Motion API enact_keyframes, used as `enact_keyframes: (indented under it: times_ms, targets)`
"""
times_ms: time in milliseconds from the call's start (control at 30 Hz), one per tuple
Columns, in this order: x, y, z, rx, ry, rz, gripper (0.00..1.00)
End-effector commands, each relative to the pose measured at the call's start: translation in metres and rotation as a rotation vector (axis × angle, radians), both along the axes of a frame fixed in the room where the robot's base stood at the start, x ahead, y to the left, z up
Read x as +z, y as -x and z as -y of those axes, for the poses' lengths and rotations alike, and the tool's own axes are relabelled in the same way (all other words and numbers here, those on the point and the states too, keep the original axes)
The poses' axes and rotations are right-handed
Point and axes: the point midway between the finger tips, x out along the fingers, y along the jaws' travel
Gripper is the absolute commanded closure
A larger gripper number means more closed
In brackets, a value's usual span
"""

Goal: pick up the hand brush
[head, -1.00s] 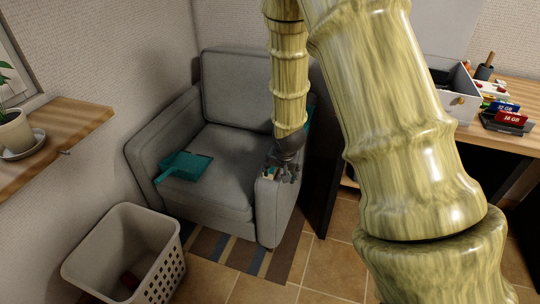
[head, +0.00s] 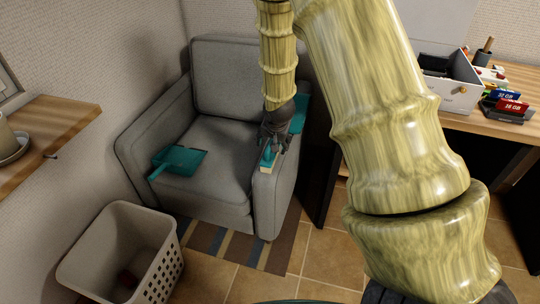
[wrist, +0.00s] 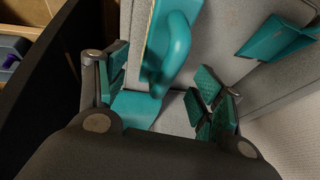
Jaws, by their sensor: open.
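The hand brush (head: 268,158), teal with pale bristles, lies on the right armrest of the grey armchair (head: 225,75). My gripper (head: 277,135) is just over the armrest at the brush and hides part of it. In the wrist view, the brush's curved teal handle (wrist: 175,50) reaches down between the teal pads of my open gripper (wrist: 160,88). The pads are spread to either side, and I cannot tell whether they touch the handle or how far above it they are.
A teal dustpan (head: 182,160) lies on the seat. A flat teal thing (head: 301,112) is on the armrest behind my gripper. A pale basket (head: 125,255) stands front left, a wooden shelf (head: 50,135) is at left, and a desk (head: 500,135) is at right.

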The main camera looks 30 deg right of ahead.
Motion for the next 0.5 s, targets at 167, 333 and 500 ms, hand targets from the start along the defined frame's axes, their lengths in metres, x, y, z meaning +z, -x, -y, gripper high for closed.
enact_keyframes:
  times_ms: [167, 333, 500]
  targets:
    - [-0.005, -0.003, 0.001, 0.001, 0.001, 0.001, 0.33]
    - [-0.020, -0.007, 0.004, 0.001, 0.001, -0.001, 0.33]
    - [-0.038, -0.014, 0.009, 0.001, 0.001, 0.000, 0.33]
